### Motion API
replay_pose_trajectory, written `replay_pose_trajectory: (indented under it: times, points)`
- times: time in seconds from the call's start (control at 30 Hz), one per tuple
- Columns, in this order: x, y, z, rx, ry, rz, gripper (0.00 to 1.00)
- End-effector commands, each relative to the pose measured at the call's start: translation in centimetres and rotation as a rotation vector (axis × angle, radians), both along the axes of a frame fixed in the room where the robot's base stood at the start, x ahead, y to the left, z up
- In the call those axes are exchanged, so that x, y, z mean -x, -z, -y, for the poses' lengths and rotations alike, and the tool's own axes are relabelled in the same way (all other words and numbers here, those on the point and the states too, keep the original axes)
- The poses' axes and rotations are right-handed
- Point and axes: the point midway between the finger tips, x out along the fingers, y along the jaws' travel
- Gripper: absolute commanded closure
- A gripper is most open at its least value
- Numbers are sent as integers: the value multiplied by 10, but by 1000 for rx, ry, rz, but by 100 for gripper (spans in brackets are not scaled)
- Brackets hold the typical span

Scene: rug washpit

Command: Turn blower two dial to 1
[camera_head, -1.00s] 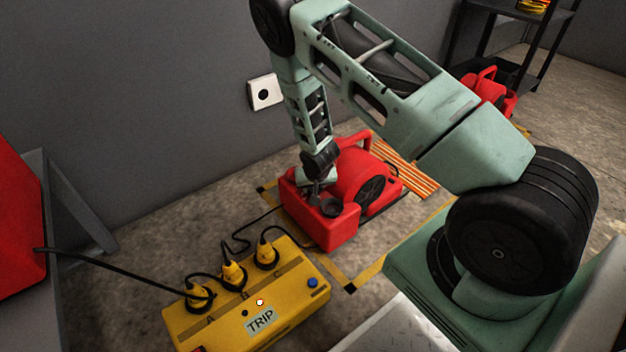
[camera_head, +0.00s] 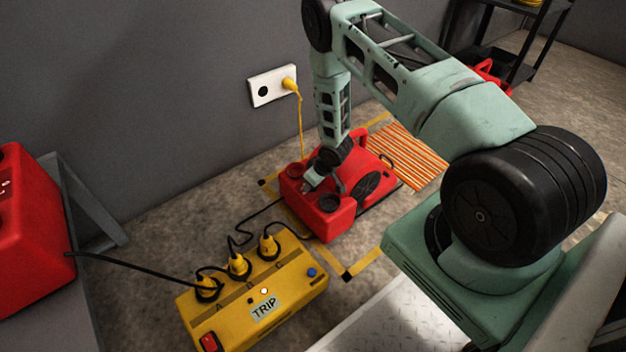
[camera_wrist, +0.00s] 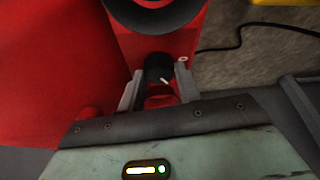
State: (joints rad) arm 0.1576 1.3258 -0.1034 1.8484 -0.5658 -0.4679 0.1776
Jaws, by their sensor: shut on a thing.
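A red blower (camera_head: 340,222) sits on the floor in the middle of the head view, with my arm reaching down to it. In the wrist view, a black dial (camera_wrist: 156,64) with a short white pointer line stands on the red body. My gripper (camera_wrist: 159,82) is shut on the dial, one finger on each side. A small white ring-shaped mark (camera_wrist: 183,59) lies just right of the dial. No other dial marking is readable. In the head view my gripper (camera_head: 314,184) is at the blower's near top, and the dial cannot be made out.
A yellow power box (camera_head: 250,308) marked TRIP, with several plugs and black cables, stands in front of the blower. A wall socket (camera_head: 264,87) holds a yellow plug. A red machine (camera_head: 30,230) is at left.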

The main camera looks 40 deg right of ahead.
Motion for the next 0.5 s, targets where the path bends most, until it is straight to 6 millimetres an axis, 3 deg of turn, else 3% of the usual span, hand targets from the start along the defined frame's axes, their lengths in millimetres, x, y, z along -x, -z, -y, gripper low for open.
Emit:
replay_pose_trajectory:
  times: [0.47, 0.5]
  points:
    - [1, 1, -1, -1, -16, -2, 89]
    - [1, 1, -1, -1, -16, -2, 64]
